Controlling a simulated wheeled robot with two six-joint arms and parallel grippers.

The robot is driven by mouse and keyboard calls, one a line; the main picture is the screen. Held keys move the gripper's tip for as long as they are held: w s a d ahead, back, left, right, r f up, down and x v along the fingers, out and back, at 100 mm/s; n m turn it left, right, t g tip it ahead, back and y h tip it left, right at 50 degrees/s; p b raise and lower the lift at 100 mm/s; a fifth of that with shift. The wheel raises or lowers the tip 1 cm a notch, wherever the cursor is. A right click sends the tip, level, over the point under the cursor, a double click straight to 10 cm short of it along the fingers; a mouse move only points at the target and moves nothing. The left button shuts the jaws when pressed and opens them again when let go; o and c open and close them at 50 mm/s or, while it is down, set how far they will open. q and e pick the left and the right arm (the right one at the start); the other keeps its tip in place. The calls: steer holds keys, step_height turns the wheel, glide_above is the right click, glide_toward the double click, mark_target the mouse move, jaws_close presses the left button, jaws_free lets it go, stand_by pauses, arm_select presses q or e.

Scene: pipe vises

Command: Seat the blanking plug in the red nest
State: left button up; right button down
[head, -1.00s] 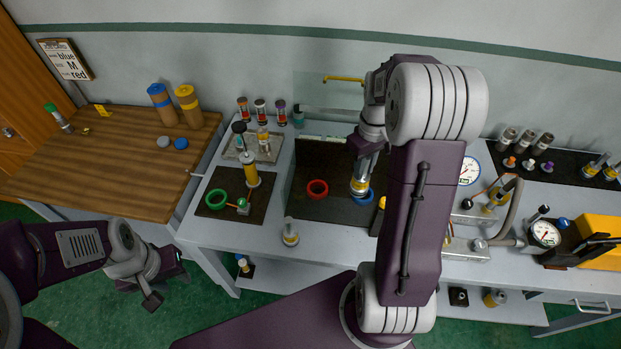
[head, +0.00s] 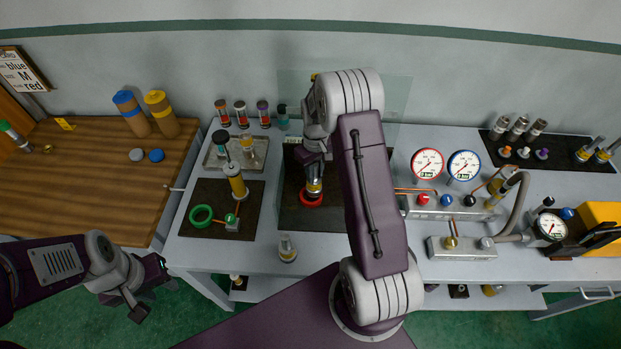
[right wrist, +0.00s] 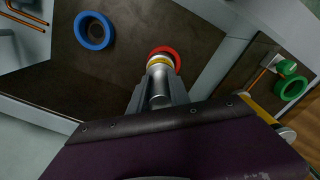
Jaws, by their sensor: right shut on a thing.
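My right gripper (head: 314,172) is shut on the blanking plug (head: 314,187), a silver cylinder with a yellow band. In the right wrist view the plug (right wrist: 160,72) sits between the fingers (right wrist: 159,98), its far end over the red nest (right wrist: 174,54). The red nest (head: 311,200) is a ring on the dark mat. The plug covers part of the ring; I cannot tell whether its end is inside it or just above. My left gripper (head: 154,290) is open and empty, in front of the bench at lower left.
A blue ring (right wrist: 95,31) lies on the same dark mat (head: 339,217); my right arm hides it in the head view. A green ring (head: 201,215) lies on the left mat. A similar silver piece (head: 287,249) stands at the bench's front. Gauges (head: 427,164) and piping stand right.

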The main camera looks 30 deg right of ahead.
steer(key=shift+w+a+f, duration=0.25)
steer(key=shift+w+a, duration=0.05)
steer(key=shift+w, duration=0.15)
steer(key=shift+a, duration=0.1)
steer(key=shift+s+f, duration=0.1)
steer(key=shift+s, duration=0.05)
step_height(320, 180, down, 4)
steer(key=shift+r+p, duration=0.15)
steer(key=shift+p, duration=0.6)
steer(key=shift+w, duration=0.2)
steer(key=shift+s+f, duration=0.15)
steer(key=shift+f, duration=0.1)
steer(key=c, duration=1.5)
jaws_free()
steer(key=o, duration=0.3)
